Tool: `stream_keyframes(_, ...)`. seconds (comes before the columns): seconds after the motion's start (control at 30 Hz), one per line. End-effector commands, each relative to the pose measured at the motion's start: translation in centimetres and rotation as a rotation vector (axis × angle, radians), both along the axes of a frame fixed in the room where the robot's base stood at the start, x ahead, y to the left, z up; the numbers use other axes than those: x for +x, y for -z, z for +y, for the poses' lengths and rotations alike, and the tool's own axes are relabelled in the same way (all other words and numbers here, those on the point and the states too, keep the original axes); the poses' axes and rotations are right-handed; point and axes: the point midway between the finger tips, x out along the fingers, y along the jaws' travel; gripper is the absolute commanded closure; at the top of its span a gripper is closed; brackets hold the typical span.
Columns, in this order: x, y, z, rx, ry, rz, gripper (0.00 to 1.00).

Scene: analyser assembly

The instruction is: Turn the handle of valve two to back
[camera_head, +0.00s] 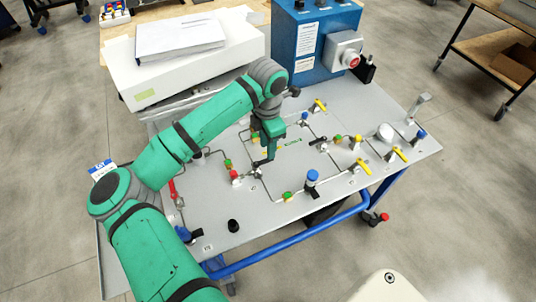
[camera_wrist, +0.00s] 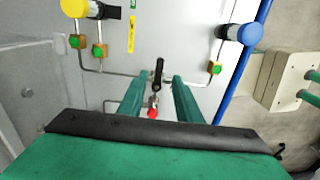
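The panel (camera_head: 330,215) is a grey tabletop with thin pipes and several valves. My gripper (camera_head: 268,152) points down over its middle-left part. In the wrist view, my gripper (camera_wrist: 162,80) is open, with one green finger on each side of a small valve with a black handle (camera_wrist: 158,68). The fingers look apart from the handle, with a gap on both sides. A red part (camera_wrist: 152,113) shows just below the handle in the wrist view. No label for valve two is readable, so I cannot tell if this valve is valve two.
A red knob (camera_head: 235,174) stands left of my gripper, and a blue-capped part (camera_head: 312,178) stands to its right. Yellow-handled valves (camera_head: 362,166) are further right. A white box (camera_head: 190,70) and a blue control box (camera_head: 312,45) are behind.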

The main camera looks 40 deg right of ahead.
Motion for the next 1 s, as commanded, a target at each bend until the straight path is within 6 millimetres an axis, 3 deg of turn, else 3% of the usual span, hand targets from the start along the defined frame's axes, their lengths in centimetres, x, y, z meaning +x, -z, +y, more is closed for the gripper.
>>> stream_keyframes(0.1,0.0,2.1,0.0,-0.002,-0.001,0.003,0.69)
stream_keyframes(0.3,0.0,4.4,0.0,-0.001,-0.002,0.002,0.69)
stream_keyframes(0.73,0.1,5.2,0.1,-0.002,-0.003,0.0,0.69)
stream_keyframes(0.87,-0.1,5.2,-0.2,-0.002,0.003,0.0,1.0)
stream_keyframes(1.0,-0.3,5.2,-0.6,-0.003,0.009,0.0,1.0)
